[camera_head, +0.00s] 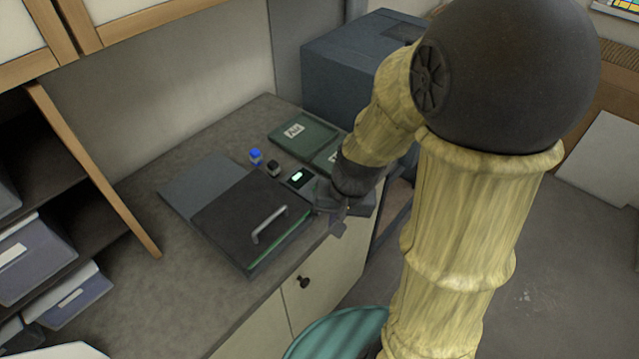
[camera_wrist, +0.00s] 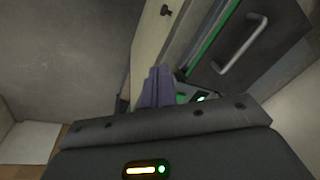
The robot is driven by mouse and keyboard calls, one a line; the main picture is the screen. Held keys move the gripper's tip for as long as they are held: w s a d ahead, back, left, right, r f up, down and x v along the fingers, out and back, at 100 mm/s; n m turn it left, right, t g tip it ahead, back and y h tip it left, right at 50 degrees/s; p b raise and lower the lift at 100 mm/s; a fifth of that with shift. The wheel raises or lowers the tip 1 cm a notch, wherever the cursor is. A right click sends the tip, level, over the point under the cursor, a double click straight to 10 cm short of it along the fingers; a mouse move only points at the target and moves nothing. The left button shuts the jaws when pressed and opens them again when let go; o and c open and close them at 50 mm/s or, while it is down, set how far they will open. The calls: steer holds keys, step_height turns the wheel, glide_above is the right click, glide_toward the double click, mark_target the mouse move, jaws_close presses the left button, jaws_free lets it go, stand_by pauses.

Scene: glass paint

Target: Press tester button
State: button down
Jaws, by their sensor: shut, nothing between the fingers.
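A small dark device with a lit green display (camera_head: 299,178), which looks like the tester, sits on the counter behind the dark lid with a handle. Its lit display also shows in the wrist view (camera_wrist: 201,98), just right of my fingers. I cannot make out a button on it; my gripper may hide part of it. My gripper (camera_head: 338,226) is at the counter's front edge, right of and nearer than the display. In the wrist view my gripper (camera_wrist: 155,75) has its fingers together, with nothing held. I cannot tell whether it touches anything.
A dark lidded box (camera_head: 232,222) with a metal handle (camera_head: 268,225) stands left of my gripper. A blue-topped item (camera_head: 256,156), a small dark item (camera_head: 273,169) and green labelled boxes (camera_head: 303,134) stand behind. A large blue-grey box (camera_head: 340,70) is at the back.

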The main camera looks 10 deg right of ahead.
steer(key=w+d+r+m+t+y+p, duration=0.1)
steer(key=w+m+t+y+p, duration=0.3)
steer(key=w+m, duration=1)
steer(key=w+d+y+p, duration=0.1)
steer(key=w+p, duration=0.2)
steer(key=w, duration=0.1)
step_height(320, 180, down, 7)
steer(key=b, duration=0.4)
steer(key=shift+f+b, duration=0.2)
steer(key=shift+b, duration=0.15)
steer(key=shift+f+b, duration=0.65)
steer(key=shift+b, duration=0.2)
steer(key=shift+s+f+b, duration=0.1)
steer(key=shift+f+b, duration=0.8)
steer(key=shift+b, duration=0.6)
stand_by(1.3)
stand_by(0.3)
steer(key=shift+r+p, duration=0.45)
steer(key=shift+r, duration=0.5)
